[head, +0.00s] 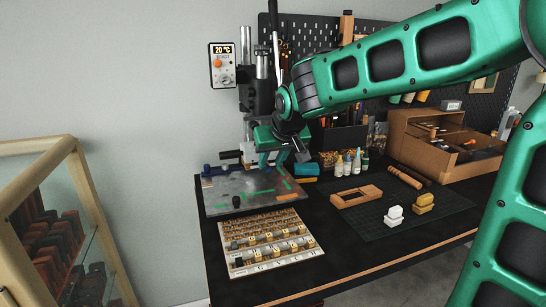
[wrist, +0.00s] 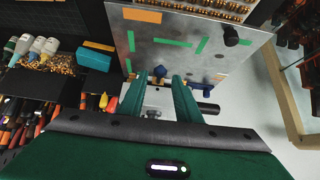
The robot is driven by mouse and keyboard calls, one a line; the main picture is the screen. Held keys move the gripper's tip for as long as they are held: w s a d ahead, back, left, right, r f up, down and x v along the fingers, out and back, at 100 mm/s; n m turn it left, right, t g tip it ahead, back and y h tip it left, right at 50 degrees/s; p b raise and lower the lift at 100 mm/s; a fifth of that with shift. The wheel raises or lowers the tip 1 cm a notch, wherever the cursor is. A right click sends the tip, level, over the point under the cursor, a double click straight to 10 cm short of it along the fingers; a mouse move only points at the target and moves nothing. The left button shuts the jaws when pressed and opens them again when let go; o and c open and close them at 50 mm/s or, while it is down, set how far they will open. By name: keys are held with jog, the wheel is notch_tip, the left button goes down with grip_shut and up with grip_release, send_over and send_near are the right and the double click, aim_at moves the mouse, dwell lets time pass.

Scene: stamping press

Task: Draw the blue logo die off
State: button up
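A small dark blue piece (wrist: 158,71), which looks like the logo die, shows between my fingertips in the wrist view, at the edge of the grey metal plate (wrist: 190,18). I cannot make out a logo on it. My gripper (wrist: 159,76) is open, with one teal finger on each side of the blue piece and a gap showing. In the head view my gripper (head: 283,160) points down over the back of the plate (head: 225,200), in front of the press column (head: 262,66). There, the gripper hides the blue piece.
Another blue part (head: 207,170) sits at the plate's back left corner. A letter tray (head: 272,246) lies in front of the plate. A teal box (wrist: 95,60) and small bottles (head: 348,165) stand nearby. A glass cabinet (head: 70,220) stands left.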

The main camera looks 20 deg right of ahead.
aim_at(269, 166)
jog(key=x, duration=0.3)
jog(key=shift+f, duration=0.1)
grip_shut()
jog(key=shift+s, duration=1.15)
jog(key=s, duration=0.6)
jog(key=shift+s, duration=0.3)
dwell(0.5)
dwell(0.3)
